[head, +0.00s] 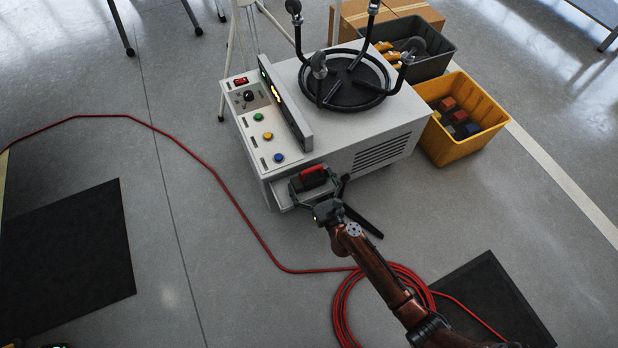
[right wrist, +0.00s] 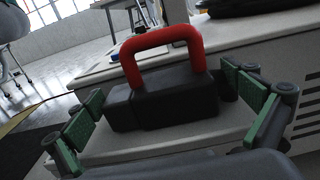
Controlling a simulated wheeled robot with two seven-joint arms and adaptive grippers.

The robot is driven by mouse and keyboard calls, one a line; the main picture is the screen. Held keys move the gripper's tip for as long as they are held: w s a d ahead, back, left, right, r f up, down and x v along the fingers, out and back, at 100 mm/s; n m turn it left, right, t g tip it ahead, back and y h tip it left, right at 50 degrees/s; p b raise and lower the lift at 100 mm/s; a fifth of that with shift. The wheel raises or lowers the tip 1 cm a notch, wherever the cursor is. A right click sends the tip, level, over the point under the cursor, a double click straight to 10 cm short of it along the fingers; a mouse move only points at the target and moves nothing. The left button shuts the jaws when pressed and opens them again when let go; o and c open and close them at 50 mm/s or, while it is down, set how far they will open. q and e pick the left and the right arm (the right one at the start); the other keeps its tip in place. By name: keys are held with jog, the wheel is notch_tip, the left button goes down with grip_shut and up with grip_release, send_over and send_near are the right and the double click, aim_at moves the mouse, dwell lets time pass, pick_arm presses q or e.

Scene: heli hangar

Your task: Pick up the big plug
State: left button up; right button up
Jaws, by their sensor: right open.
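The big plug is a black block with a red handle. In the head view the plug (head: 312,178) sits at the front of the white machine, on a small light ledge. In the right wrist view the plug (right wrist: 165,103) fills the middle, with its red handle standing up. My right gripper (head: 318,191) is open at the plug, and its green-padded fingers (right wrist: 168,112) stand to either side of the black body. Whether the pads touch it, I cannot tell. My left gripper is not clearly in view.
The white machine (head: 355,135) carries buttons and a black round stand (head: 345,82). A yellow bin (head: 459,150) and a grey bin (head: 440,62) stand to its right. A red cable (head: 225,190) runs over the floor to a coil (head: 345,300). Floor left of the machine is mostly open.

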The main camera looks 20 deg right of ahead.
jog(key=shift+w, duration=0.25)
jog(key=shift+c, duration=0.4)
jog(key=c, duration=1.1)
jog(key=shift+r, duration=0.1)
jog(key=shift+c, duration=0.4)
